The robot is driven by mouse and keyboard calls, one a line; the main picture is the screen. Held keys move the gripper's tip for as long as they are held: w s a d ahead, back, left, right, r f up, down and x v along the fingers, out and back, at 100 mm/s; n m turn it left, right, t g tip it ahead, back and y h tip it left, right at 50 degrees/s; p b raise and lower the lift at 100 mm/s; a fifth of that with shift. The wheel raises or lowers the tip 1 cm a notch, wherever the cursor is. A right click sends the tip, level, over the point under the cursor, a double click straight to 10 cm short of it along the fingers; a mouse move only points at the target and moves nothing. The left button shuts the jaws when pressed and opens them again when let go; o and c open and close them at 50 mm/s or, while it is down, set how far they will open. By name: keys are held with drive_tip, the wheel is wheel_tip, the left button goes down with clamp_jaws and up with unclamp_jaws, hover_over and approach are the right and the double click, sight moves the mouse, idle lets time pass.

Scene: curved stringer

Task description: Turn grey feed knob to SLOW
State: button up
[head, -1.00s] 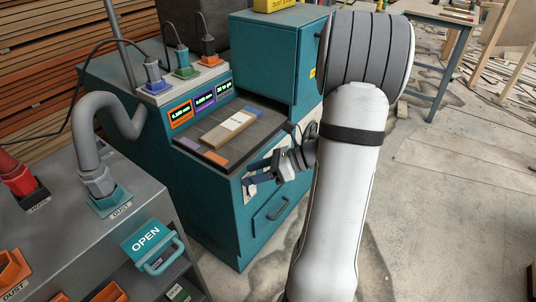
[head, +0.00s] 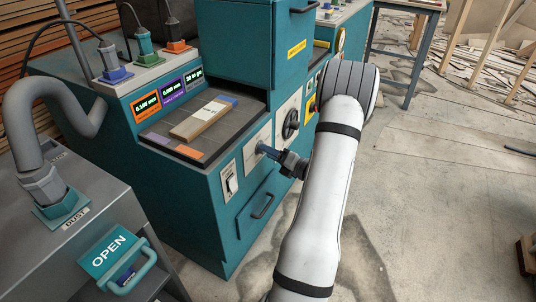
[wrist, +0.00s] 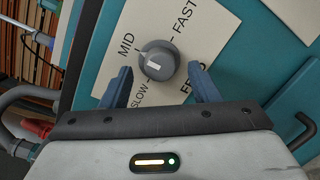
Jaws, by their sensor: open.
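The grey feed knob (wrist: 158,62) sits on a cream plate (wrist: 105,62) marked MID, FAST, SLOW and FEED in the wrist view. In the head view my gripper (head: 264,151) is at the machine's front panel and the knob is hidden or too small to make out.
A white switch (head: 231,184) is left of my gripper and a dark rotary handle (head: 291,123) is right of it. A drawer handle (head: 263,206) is below. A wooden board (head: 200,122) lies on the machine top.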

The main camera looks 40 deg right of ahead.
drive_tip(key=shift+w+a, duration=0.15)
drive_tip(key=shift+w, duration=0.45)
drive_tip(key=c, duration=0.9)
drive_tip(key=shift+a, duration=0.25)
drive_tip(key=shift+c, duration=0.3)
drive_tip(key=shift+d, duration=0.15)
